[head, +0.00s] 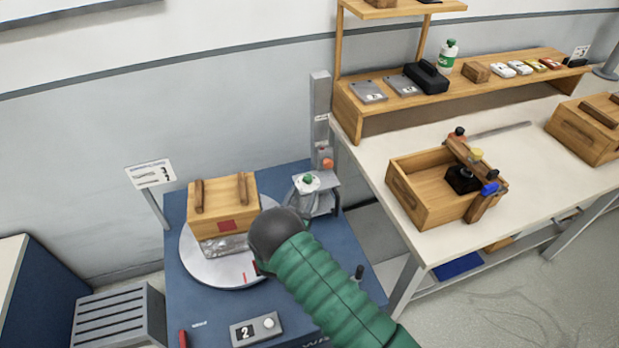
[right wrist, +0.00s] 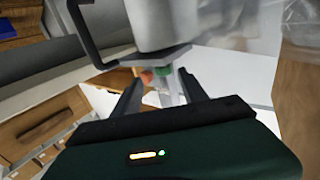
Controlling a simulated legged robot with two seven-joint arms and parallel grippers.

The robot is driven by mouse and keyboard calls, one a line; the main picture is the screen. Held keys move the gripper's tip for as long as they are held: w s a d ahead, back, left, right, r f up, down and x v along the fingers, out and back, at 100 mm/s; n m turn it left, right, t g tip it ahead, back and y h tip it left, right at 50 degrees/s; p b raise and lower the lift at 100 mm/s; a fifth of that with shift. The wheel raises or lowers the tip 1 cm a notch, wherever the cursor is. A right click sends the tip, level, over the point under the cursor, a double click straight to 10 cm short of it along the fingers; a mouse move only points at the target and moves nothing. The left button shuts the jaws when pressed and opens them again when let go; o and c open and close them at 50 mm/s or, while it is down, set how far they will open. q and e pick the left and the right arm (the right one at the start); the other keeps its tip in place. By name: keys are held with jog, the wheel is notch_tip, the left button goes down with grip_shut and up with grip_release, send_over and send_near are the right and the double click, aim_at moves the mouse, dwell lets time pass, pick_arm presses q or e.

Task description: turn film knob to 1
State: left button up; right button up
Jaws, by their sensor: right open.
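A grey control box (head: 257,330) sits at the front of the blue bench. It has a dark display reading "2" and a small pale round knob (head: 268,323) on its right side. No label naming the knob can be read. My right arm reaches in from the lower right, over the bench and to the right of the box. Its dark end hides most of the gripper in the head view. In the right wrist view my right gripper (right wrist: 160,82) has its two dark fingers apart, with a blurred orange and green item beyond them. My left gripper is not in view.
A round turntable (head: 205,270) on the blue bench (head: 180,310) carries a wooden box (head: 222,207) and a clear wrapped item (head: 224,246). A grey machine (head: 318,190) stands behind my arm. A dark lever (head: 358,273) and a red-handled item (head: 183,338) are nearby.

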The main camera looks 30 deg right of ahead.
aim_at(306, 181)
jog(key=w+d, duration=0.3)
jog(key=w, duration=0.1)
jog(key=shift+r, duration=0.35)
jog(key=shift+w+d+f, duration=0.1)
jog(key=shift+w+d, duration=0.2)
jog(key=shift+d, duration=0.35)
jog(key=shift+w+d+f, duration=0.1)
jog(key=shift+w+d, duration=0.2)
jog(key=shift+d, duration=0.3)
jog(key=shift+d+f, duration=0.1)
jog(key=shift+d, duration=0.2)
jog(key=shift+a+r, duration=0.25)
jog(key=shift+a, duration=0.25)
jog(key=c, duration=0.6)
jog(key=shift+c, duration=1.4)
grip_shut()
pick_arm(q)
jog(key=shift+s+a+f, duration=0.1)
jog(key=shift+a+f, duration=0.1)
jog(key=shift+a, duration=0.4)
pick_arm(e)
jog(key=shift+d, duration=0.1)
